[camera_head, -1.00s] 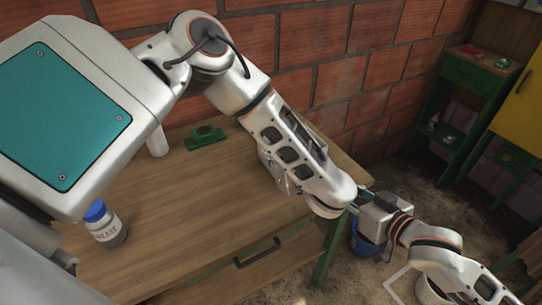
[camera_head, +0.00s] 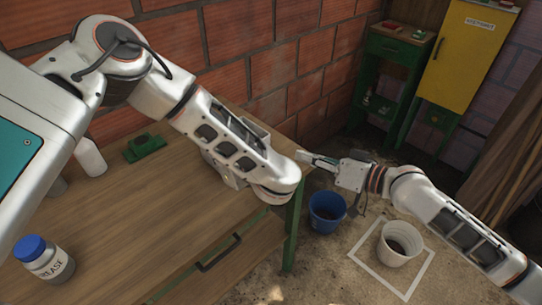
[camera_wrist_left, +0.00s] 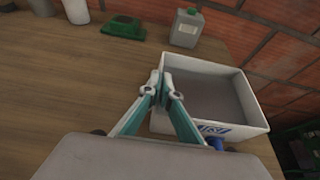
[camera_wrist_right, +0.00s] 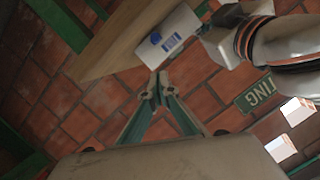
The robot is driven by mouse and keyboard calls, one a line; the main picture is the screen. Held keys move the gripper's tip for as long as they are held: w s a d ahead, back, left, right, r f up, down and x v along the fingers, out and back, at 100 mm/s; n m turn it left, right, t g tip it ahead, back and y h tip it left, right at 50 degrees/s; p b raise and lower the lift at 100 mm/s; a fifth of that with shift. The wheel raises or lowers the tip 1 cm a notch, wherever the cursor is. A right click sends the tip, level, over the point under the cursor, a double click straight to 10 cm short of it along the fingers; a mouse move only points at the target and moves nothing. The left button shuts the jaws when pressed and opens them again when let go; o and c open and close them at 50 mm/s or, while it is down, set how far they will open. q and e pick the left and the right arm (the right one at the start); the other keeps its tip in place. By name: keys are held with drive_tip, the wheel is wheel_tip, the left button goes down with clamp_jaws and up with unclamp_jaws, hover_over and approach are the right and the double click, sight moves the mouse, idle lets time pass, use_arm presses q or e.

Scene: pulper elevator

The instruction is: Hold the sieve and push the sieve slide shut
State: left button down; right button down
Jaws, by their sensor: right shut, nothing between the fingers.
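The sieve is a pale grey open box; it stands on the table in the left wrist view (camera_wrist_left: 245,98), with a blue outlet and label on its front. In the head view my left arm hides most of it. My left gripper (camera_wrist_left: 165,82) is closed on the sieve's left wall. My right gripper (camera_head: 303,156) is shut and empty, just beyond the table's right end. The right wrist view shows the sieve (camera_wrist_right: 182,30) ahead of the right fingertips (camera_wrist_right: 156,88), apart from them. I cannot make out the slide clearly.
A grease jar (camera_head: 44,259), a green object (camera_head: 144,148) and a white bottle (camera_head: 90,157) stand on the wooden table (camera_head: 150,220). A grey canister (camera_wrist_left: 186,28) is behind the sieve. A blue bucket (camera_head: 327,212) and white bucket (camera_head: 399,243) stand on the floor. A brick wall is behind.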

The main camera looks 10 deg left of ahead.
drive_tip(key=x, duration=0.6)
drive_tip(key=r+x, duration=0.1)
drive_tip(key=x, duration=0.2)
drive_tip(key=shift+w+a, duration=0.15)
drive_tip(key=shift+w, duration=0.4)
drive_tip(key=f, duration=0.1)
drive_tip(key=s+a+f, duration=0.1)
drive_tip(key=f, duration=0.1)
drive_tip(key=shift+s, duration=0.15)
drive_tip(key=shift+s+a+f, duration=0.15)
drive_tip(key=shift+a+f, duration=0.05)
drive_tip(key=shift+f, duration=0.1)
drive_tip(key=shift+s+a, duration=0.9)
drive_tip(key=shift+s, duration=0.2)
drive_tip(key=shift+s+a, duration=0.9)
drive_tip(key=shift+s, duration=0.2)
